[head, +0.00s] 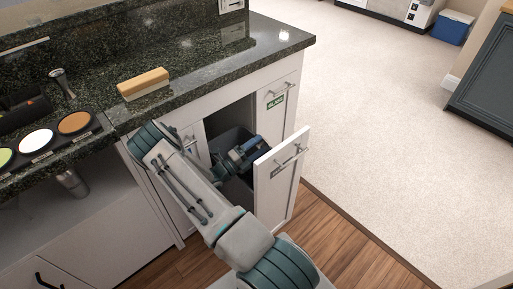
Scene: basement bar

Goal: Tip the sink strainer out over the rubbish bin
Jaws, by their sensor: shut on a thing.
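My gripper (256,143) is down at the opening of the pulled-out cabinet drawer, just behind its white front panel (279,188). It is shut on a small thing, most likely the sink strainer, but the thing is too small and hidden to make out. The dark rubbish bin (232,138) sits inside the pull-out, below and around my gripper. My arm hides part of the bin, and its inside cannot be seen.
A dark granite counter (215,62) runs above the cabinet. A closed cabinet front with a green label (276,101) adjoins the pull-out. Open floor lies to the right.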

